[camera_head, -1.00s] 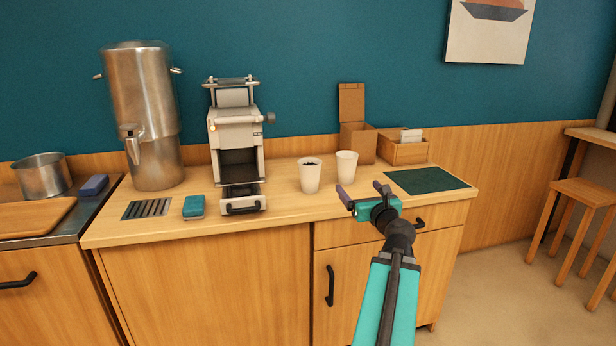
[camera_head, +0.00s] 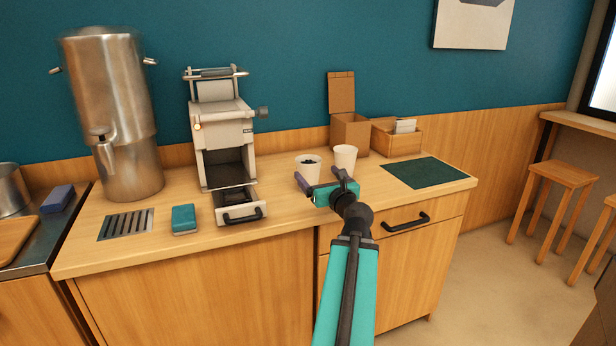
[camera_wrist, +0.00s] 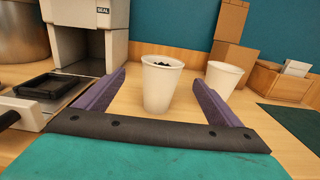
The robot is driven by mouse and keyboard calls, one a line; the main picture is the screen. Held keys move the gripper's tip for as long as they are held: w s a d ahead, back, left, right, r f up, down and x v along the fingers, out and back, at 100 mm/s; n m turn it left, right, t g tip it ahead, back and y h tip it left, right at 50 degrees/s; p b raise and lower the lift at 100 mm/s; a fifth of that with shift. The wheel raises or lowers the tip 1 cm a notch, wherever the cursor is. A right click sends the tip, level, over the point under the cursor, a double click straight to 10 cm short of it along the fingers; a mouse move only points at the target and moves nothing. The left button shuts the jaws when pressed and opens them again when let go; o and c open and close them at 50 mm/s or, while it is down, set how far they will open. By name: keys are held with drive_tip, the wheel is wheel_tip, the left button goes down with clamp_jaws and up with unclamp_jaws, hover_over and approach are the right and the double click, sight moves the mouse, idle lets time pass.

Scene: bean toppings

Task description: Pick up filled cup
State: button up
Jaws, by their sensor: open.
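The filled cup (camera_head: 308,167) is a white cup with dark contents at its rim, upright on the wooden counter. In the wrist view the filled cup (camera_wrist: 161,84) stands ahead, between the lines of my two purple fingers. My gripper (camera_head: 319,181) is open and empty, just in front of the filled cup in the head view, and hides its lower part. A second white cup (camera_head: 345,158) stands behind and to the right; it also shows in the wrist view (camera_wrist: 222,78), just right of my right finger. Its inside is not visible.
A machine with an open front drawer (camera_head: 240,205) stands left of the cups. A cardboard box (camera_head: 349,134) and a wooden box (camera_head: 395,141) are behind them. A dark green mat (camera_head: 425,173) lies right. A teal block (camera_head: 184,218) and a metal dispenser (camera_head: 112,115) are farther left.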

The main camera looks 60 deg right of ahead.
sight(304, 159)
drive_tip(key=shift+s+d, duration=0.2)
drive_tip(key=shift+d, duration=0.05)
drive_tip(key=shift+r+p, duration=0.1)
drive_tip(key=shift+p, duration=0.3)
drive_tip(key=shift+w+d+p, duration=0.2)
drive_tip(key=shift+p, duration=0.4)
drive_tip(key=shift+w+r, duration=0.1)
drive_tip(key=p+x, duration=0.1)
drive_tip(key=p, duration=0.4)
drive_tip(key=shift+w+d, duration=0.3)
drive_tip(key=shift+w+d+p, duration=0.1)
drive_tip(key=shift+w+p, duration=0.05)
drive_tip(key=shift+p, duration=0.2)
drive_tip(key=shift+f+x, duration=0.15)
drive_tip(key=shift+x, duration=1.2)
drive_tip(key=shift+f+x, duration=0.1)
drive_tip(key=shift+x, duration=1.3)
drive_tip(key=shift+x, duration=2.65)
